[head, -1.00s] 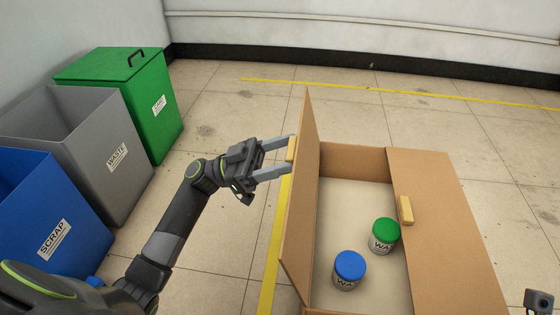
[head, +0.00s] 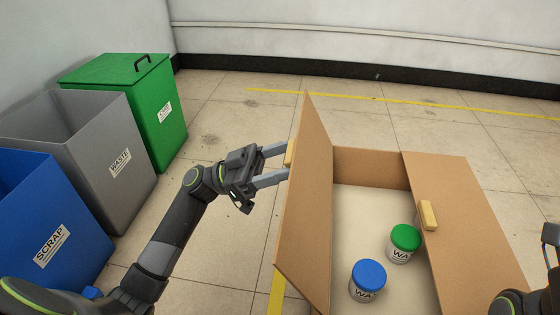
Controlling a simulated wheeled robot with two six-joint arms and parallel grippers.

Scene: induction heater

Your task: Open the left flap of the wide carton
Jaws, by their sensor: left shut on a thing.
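My left gripper (head: 283,163) is shut on the tan handle (head: 291,152) on the outer side of that flap. The flap partly hides the handle.
Inside the carton stand a blue-lidded jar (head: 368,280) and a green-lidded jar (head: 403,243). At the left are a blue scrap bin (head: 45,215), a grey waste bin (head: 110,150) and a green lidded bin (head: 150,110). Bare floor lies between the bins and the carton.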

